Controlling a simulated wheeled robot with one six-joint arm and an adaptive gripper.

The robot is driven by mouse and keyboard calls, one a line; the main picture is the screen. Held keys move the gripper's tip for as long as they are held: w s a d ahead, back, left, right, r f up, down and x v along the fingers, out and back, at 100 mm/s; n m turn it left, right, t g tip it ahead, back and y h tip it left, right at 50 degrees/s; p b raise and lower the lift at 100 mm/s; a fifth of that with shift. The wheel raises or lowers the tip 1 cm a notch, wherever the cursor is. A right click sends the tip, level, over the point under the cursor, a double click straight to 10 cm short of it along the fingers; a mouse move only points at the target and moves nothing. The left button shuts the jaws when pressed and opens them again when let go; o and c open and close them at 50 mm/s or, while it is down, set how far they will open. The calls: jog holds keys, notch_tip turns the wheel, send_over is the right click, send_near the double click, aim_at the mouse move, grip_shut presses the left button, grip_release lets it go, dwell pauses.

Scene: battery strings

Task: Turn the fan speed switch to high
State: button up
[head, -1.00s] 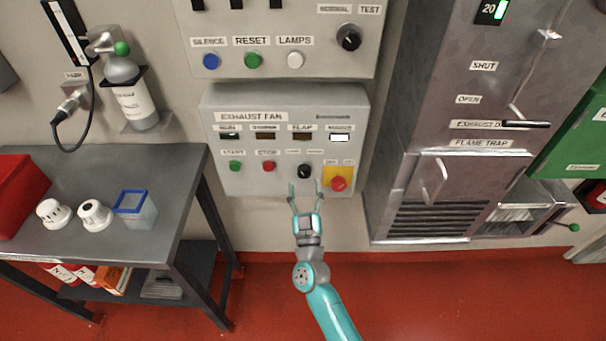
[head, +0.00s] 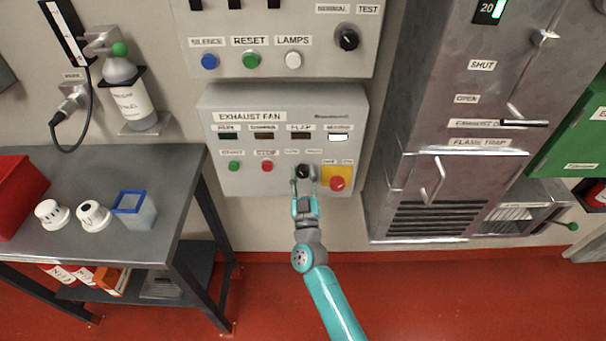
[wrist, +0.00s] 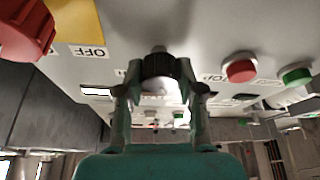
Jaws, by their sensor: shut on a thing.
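The exhaust fan panel (head: 283,112) is a grey box on the wall. Its black rotary knob (head: 304,172) sits between the red stop button and the yellow-backed red knob. In the wrist view the black knob (wrist: 159,70) stands between my fingertips. My gripper (head: 304,183) reaches up to the panel from below, its fingers on either side of the knob and shut on it. The wrist view shows my gripper (wrist: 160,92) as well. The small labels above the knob are too blurred to read, so its setting cannot be told.
Close to the knob are the red stop button (head: 267,167), the green start button (head: 234,167) and the red knob (head: 337,183) on a yellow plate. A metal cabinet (head: 435,130) stands to the right. A table (head: 165,205) stands at the left.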

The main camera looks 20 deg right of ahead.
jog(key=shift+m+h, duration=0.4)
jog(key=shift+m, duration=0.2)
jog(key=m+g+h, duration=0.1)
jog(key=m+h, duration=0.1)
jog(key=m, duration=0.2)
jog(key=m+h, duration=0.2)
jog(key=m, duration=0.2)
jog(key=shift+a+g, duration=0.1)
jog(key=shift+g, duration=0.3)
jog(key=m+g+h, duration=0.1)
jog(key=m, duration=0.2)
jog(key=m+g+h, duration=0.1)
jog(key=m, duration=0.3)
jog(key=shift+m+g, duration=0.3)
jog(key=shift+g, duration=0.1)
jog(key=o, duration=1.2)
jog(key=shift+c, duration=0.2)
jog(key=v, duration=1.2)
